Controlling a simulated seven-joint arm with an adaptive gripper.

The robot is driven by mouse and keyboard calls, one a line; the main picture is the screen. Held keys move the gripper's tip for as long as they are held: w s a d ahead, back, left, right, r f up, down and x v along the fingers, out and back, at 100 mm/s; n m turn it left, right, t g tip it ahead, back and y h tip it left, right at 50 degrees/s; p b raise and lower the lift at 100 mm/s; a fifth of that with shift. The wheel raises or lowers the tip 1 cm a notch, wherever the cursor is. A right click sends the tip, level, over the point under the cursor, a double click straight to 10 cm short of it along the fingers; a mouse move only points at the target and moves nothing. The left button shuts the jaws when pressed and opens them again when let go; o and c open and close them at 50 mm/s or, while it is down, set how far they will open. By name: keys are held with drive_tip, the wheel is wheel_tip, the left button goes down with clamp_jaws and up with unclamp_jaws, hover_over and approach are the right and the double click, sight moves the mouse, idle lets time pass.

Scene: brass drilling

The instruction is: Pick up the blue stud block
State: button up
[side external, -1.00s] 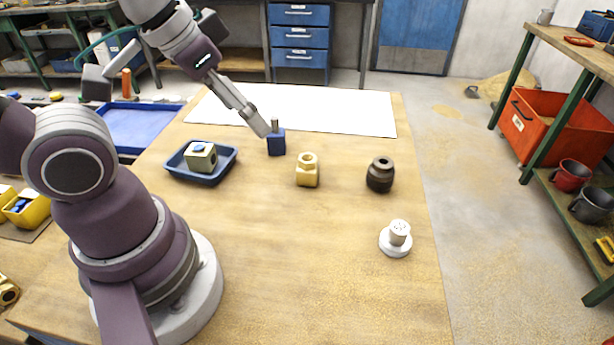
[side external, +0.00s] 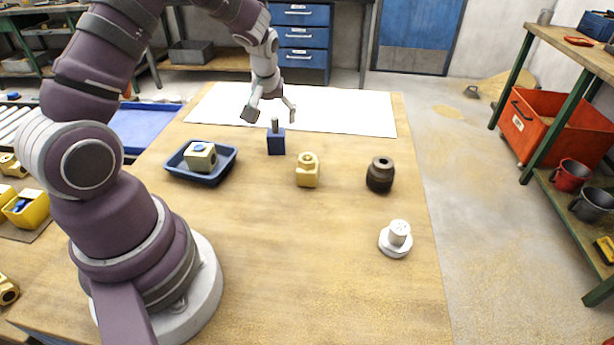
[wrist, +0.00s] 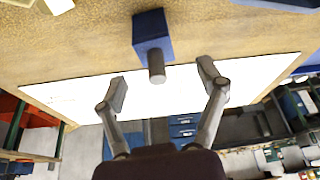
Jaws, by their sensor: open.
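The blue stud block (side external: 276,144) stands upright on the wooden table, with a grey stud on its top. It also shows in the wrist view (wrist: 151,31), stud toward the camera. My gripper (side external: 271,118) is open, with its two fingers spread apart above and around the level of the stud's top. In the wrist view my gripper (wrist: 165,88) has one finger on each side, and the stud's end shows near the gap between them. Neither finger appears to touch the block.
A blue tray (side external: 227,165) holding a brass-coloured block (side external: 201,158) is left of the stud block. A brass hex part (side external: 307,171), a dark cylindrical part (side external: 380,175) and a white stepped part (side external: 397,239) stand to the right. A white sheet (side external: 350,112) lies behind.

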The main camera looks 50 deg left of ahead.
sight(276, 132)
drive_tip(key=x, duration=0.6)
drive_tip(key=shift+d+f, duration=0.25)
drive_tip(key=shift+f, duration=0.3)
clamp_jaws()
